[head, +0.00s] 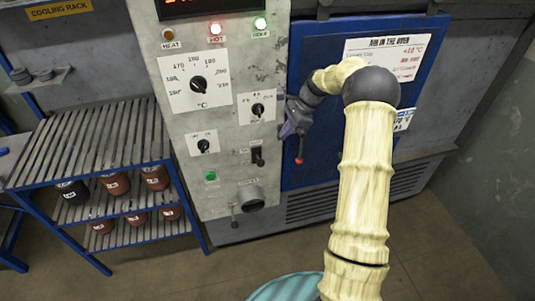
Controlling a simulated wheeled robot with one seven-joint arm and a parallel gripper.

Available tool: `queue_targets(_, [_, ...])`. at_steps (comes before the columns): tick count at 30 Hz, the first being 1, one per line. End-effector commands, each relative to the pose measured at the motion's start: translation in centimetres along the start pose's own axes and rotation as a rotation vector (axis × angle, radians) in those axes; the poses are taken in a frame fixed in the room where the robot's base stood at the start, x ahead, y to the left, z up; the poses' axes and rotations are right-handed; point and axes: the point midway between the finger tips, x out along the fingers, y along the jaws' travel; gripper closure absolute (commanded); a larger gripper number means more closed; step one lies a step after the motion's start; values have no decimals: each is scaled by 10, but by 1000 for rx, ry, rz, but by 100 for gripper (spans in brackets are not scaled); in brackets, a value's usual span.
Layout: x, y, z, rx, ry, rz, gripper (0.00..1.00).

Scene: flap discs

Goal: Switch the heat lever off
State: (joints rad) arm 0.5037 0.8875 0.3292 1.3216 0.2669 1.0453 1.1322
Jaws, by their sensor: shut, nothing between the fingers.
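The grey control panel (185,95) of the oven fills the middle of the head view. A black lever switch (257,157) sits on its right side, below a small dial; its labels are too small to read, so I cannot tell for sure that it is the heat lever or which way it is set. My gripper (286,130) is shut and empty, at the panel's right edge, above and to the right of the black switch. It looks apart from the switch. My arm comes from the lower right and hides part of the blue oven door (325,150).
A red-tipped handle (299,158) hangs just below my gripper. A large temperature dial (198,85), two smaller dials and a round outlet (250,199) are on the panel. A cooling rack (95,145) stands left.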

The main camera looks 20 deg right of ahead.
Motion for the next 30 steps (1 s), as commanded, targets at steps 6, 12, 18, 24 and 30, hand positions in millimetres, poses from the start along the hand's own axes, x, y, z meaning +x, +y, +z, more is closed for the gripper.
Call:
queue_targets(6, [39, 0, 8, -9, -3, 9, 100])
queue_targets(12, [74, 0, 8, -9, -3, 9, 100])
queue_targets(18, [102, 0, 6, -6, -2, 6, 100])
queue_targets(24, [117, 0, 4, -7, 0, 3, 100])
queue_targets(30, [120, 0, 4, -7, 0, 2, 100])
